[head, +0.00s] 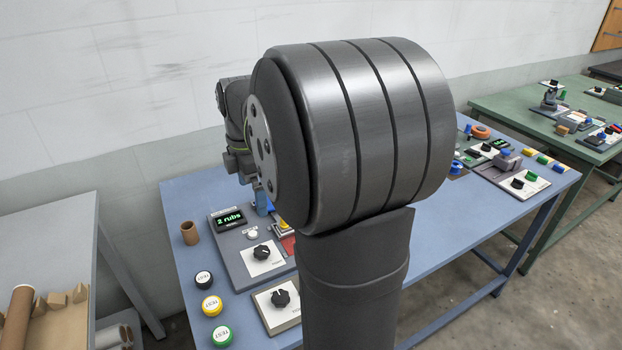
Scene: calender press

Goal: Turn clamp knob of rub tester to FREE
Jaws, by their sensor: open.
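The rub tester (228,258) appears to be the grey unit at the left of the blue table, with a lit green display (228,219) reading "2 rubs". A black knob (262,252) sits on a white plate on this unit; its markings are too small to read. A second black knob (281,298) sits on a separate beige box in front. I cannot tell from the labels which is the clamp knob. My own arm covers the middle of the view and hides the tester's right side.
More devices with knobs (518,183) stand at the table's right end. A green table (560,110) stands farther right.

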